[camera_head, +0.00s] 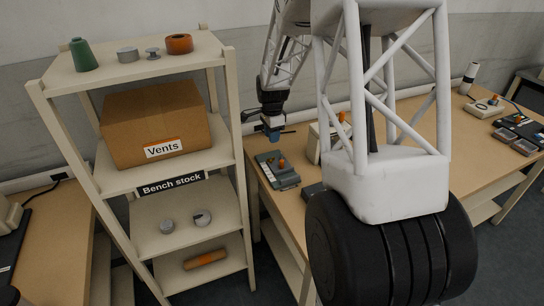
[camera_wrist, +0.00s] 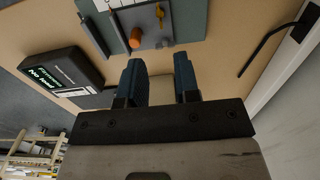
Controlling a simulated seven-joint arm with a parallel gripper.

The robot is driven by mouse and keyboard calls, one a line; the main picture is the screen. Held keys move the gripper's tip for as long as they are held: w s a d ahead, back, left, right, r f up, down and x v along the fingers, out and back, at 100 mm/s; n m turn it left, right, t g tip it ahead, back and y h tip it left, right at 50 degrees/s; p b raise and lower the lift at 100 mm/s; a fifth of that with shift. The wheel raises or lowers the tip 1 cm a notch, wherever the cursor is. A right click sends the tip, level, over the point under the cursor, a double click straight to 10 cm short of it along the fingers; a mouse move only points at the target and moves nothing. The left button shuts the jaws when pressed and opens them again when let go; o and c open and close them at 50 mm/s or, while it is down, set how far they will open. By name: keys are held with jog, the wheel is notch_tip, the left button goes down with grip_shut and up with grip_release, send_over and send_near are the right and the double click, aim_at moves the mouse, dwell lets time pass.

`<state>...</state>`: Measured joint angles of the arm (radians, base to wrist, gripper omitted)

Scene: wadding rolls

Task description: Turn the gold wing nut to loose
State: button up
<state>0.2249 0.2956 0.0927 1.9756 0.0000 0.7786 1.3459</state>
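The gold wing nut (camera_wrist: 160,13) shows near the top edge of the wrist view, on a grey fixture (camera_wrist: 186,22). An orange knob (camera_wrist: 135,38) stands beside it on the same fixture. The fixture (camera_head: 286,182) and knob (camera_head: 281,163) also show in the head view, where I cannot make out the wing nut. My gripper (camera_wrist: 161,75) is open, with a clear gap between its two blue fingers and nothing in it. In the head view my gripper (camera_head: 272,137) hangs above the table, just behind the fixture, apart from it.
A black display box (camera_wrist: 52,78) with green text stands left of my fingers in the wrist view. A black bent rod (camera_wrist: 268,42) is to the right. A shelf rack (camera_head: 190,155) with a cardboard box stands left of the workbench (camera_head: 400,125) in the head view.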

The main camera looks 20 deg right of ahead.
jog(key=shift+f, duration=1.1)
jog(key=shift+f, duration=0.1)
jog(key=shift+f, duration=3.8)
jog(key=shift+c, duration=0.3)
grip_shut()
